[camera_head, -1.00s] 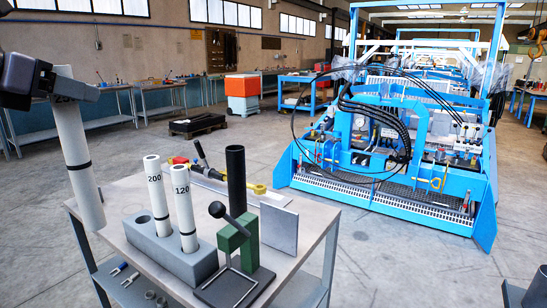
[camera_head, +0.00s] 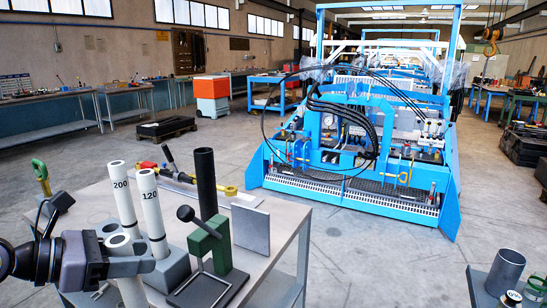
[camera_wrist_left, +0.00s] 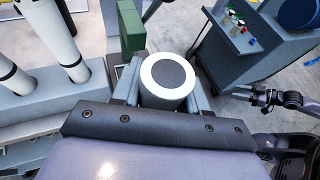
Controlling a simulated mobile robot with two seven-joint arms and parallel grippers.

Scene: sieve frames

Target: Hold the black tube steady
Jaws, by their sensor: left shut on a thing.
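The black tube (camera_head: 205,184) stands upright behind the green clamp block (camera_head: 210,245) with its ball-ended lever. My left gripper (camera_head: 125,262) is at lower left in the head view, shut around a white tube (camera_head: 121,244). The left wrist view shows this tube end-on as a white ring with a grey middle (camera_wrist_left: 168,76), between the two fingers. My left gripper is apart from the black tube. White tubes marked 200 (camera_head: 121,195) and 120 (camera_head: 150,205) stand in the grey block (camera_head: 174,268). A dark gripper-like part (camera_wrist_left: 270,98), probably my right one, shows in the wrist view; its jaws are unclear.
A grey plate (camera_head: 251,230) stands right of the clamp. A second table at lower right holds a grey cylinder (camera_head: 505,271). A blue machine (camera_head: 360,150) stands beyond, with open floor between.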

